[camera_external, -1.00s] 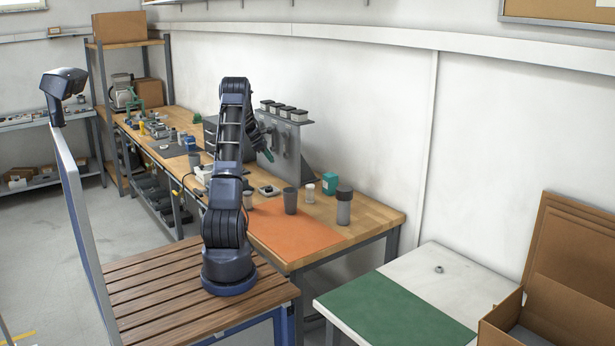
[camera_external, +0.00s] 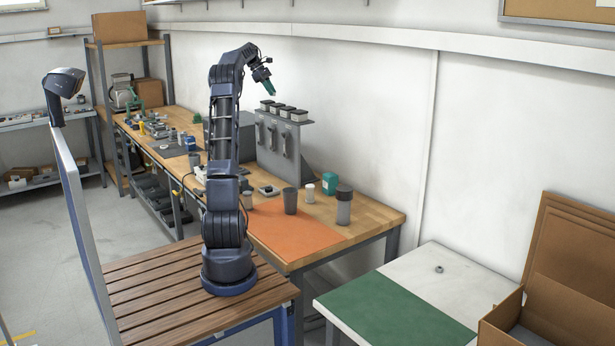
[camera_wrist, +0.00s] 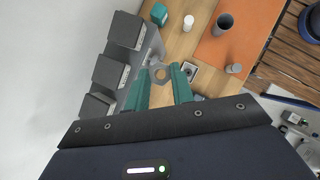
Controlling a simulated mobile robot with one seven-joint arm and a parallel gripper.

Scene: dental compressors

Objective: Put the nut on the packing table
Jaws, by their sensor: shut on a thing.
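My gripper (camera_external: 271,88) is raised above the grey rack on the workbench, its teal fingers pointing down and to the right. The nut in the jaws is too small to make out in the external view. The white packing table (camera_external: 456,282) stands at the front right, with a green area on its near side. A small grey ring-shaped nut (camera_external: 438,268) lies on its white top.
The grey rack (camera_external: 283,150) with dark bins on top stands below my gripper. A dark cup (camera_external: 290,201), a grey jar with a dark lid (camera_external: 344,206) and a teal container (camera_external: 329,183) stand near the orange mat (camera_external: 290,232). An open cardboard box (camera_external: 535,315) is at the right.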

